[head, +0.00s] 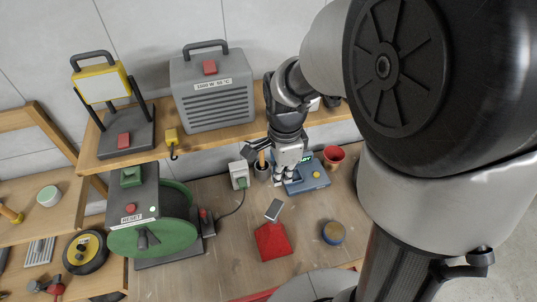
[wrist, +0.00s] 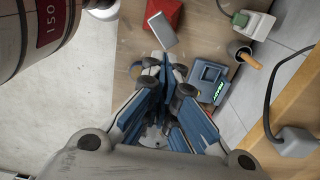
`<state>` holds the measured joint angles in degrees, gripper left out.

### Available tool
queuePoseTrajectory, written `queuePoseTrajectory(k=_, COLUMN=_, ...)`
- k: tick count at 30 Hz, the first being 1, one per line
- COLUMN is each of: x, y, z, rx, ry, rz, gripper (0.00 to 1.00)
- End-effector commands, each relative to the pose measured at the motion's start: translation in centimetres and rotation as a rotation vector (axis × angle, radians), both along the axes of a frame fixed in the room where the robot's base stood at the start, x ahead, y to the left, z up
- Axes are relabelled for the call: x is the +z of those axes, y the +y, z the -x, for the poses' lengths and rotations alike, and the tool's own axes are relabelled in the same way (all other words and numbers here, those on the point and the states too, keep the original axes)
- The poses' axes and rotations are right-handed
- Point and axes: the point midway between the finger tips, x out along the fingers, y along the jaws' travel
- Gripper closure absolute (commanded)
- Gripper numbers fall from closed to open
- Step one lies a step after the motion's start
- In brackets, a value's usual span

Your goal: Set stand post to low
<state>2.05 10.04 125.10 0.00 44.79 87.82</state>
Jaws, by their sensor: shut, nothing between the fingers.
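No part is clearly recognisable as the stand post. A red wedge-shaped block (head: 272,241) lies on the bench with a grey plate (head: 273,210) at its far end. Both show at the top of the wrist view, the block (wrist: 166,12) and the plate (wrist: 161,29). A yellow work lamp (head: 101,84) stands between dark uprights on a grey base at the upper left. My gripper (head: 284,179) points down beside a blue device (head: 310,178) with a lit green display. In the wrist view its fingers (wrist: 166,72) are together and empty, apart from the red block.
A green hose reel (head: 150,236) stands left on the bench. A cup with a wooden handle (wrist: 243,53) and a white-and-green socket (head: 239,174) are near my gripper. A red pot (head: 334,156) stands behind the blue device. A grey heater (head: 213,91) sits on the shelf.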

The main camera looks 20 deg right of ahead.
Motion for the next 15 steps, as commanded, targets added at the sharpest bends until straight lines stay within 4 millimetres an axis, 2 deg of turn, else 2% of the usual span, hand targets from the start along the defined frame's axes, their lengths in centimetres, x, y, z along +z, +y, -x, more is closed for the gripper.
queuePoseTrajectory(k=5, x=-2.0, y=0.0, z=0.1, rx=-0.005, ry=0.006, rz=0.0, gripper=1.0)
queuePoseTrajectory(k=15, x=-9.2, y=0.0, z=0.2, rx=-0.003, ry=0.008, rz=0.0, gripper=1.0)
